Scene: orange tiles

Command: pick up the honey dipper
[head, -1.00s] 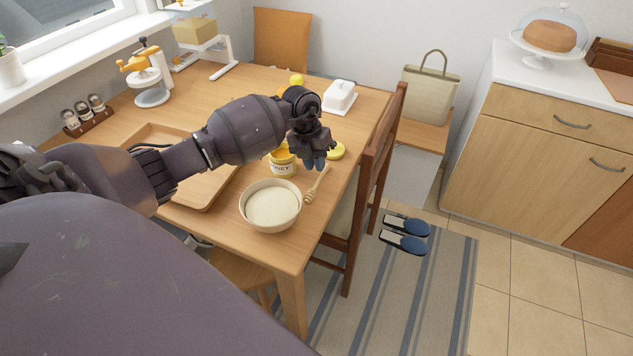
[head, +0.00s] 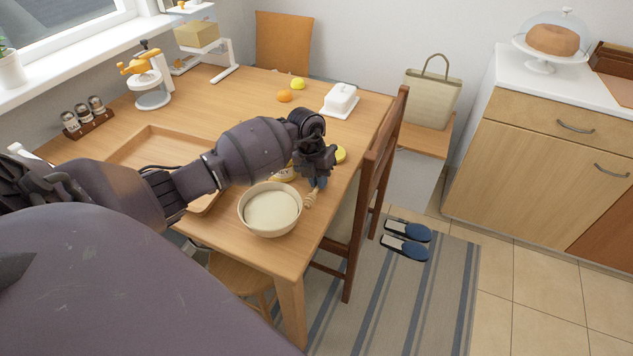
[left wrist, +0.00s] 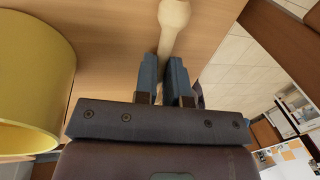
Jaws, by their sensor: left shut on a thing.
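The wooden honey dipper (head: 310,200) lies near the right edge of the table, beside the white bowl. My left gripper (head: 319,184) is at its handle and hides most of it in the head view. In the left wrist view the pale dipper (left wrist: 174,16) runs down between the two blue-grey fingertips (left wrist: 164,72). The fingers are shut on its handle. The dipper's head points away from the gripper, and I cannot tell whether it is clear of the tabletop. My right gripper is in neither view.
The bowl (head: 243,212) stands just left of the dipper. A wooden chair (head: 366,184) stands close at the table's right edge. A wooden tray (head: 150,140) is at left.

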